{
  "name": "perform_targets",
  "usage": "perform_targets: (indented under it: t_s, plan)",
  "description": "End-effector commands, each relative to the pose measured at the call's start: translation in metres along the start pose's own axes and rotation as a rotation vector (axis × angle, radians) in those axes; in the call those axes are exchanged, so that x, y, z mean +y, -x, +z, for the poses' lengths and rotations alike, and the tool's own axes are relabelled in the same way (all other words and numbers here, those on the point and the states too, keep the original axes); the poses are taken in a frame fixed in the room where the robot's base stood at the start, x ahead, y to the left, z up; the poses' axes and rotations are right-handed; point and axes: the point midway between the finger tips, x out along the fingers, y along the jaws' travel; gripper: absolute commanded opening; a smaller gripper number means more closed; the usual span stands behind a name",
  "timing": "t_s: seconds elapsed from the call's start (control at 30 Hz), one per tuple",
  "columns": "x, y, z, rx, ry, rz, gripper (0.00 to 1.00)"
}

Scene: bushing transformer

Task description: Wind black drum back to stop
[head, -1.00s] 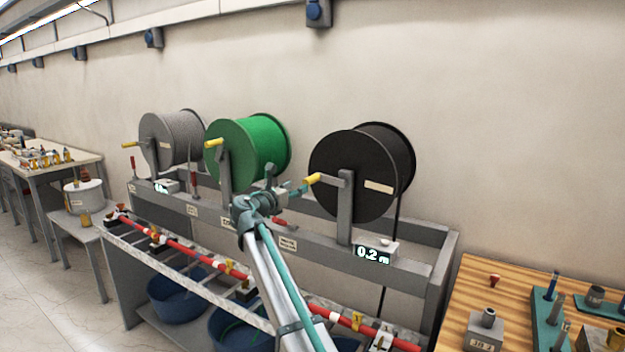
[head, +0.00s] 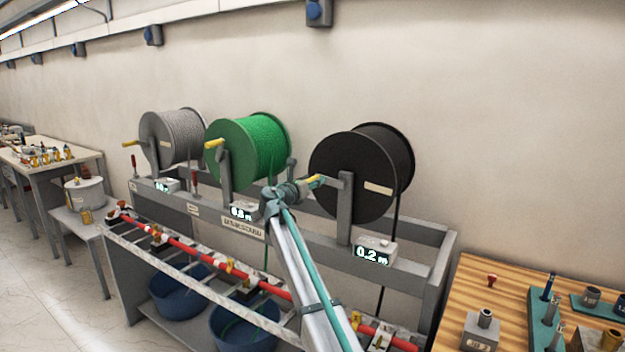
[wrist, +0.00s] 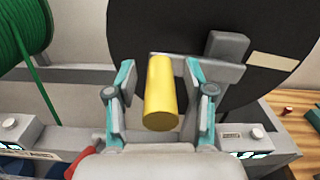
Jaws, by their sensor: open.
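The black drum (head: 345,165) sits at the right end of the grey rack, and it fills the back of the wrist view (wrist: 160,45). Its yellow crank handle (wrist: 160,92) points toward my wrist camera and shows partly in the head view (head: 315,182). My gripper (wrist: 160,85) is open, with one teal finger on each side of the handle and visible gaps to it. In the head view my gripper (head: 302,186) is at the handle, left of the drum. The counter box (head: 374,253) below the drum reads 0.2 m.
The green drum (head: 245,150) and grey drum (head: 172,138) stand left on the same rack. A red-handled lever (wrist: 85,162) lies low left in the wrist view. A wooden bench (head: 500,285) with fittings is at right.

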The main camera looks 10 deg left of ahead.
Motion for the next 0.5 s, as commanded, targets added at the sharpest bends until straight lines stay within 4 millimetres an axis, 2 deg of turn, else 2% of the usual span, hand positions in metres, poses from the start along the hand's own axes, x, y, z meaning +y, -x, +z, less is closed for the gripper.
perform_targets:
  t_s: [0.3, 0.5]
  plan:
    - [-0.0002, -0.0024, -0.0002, 0.000, 0.000, 0.000, 0.53]
    - [-0.0002, -0.0023, -0.0001, 0.000, 0.000, 0.000, 0.19]
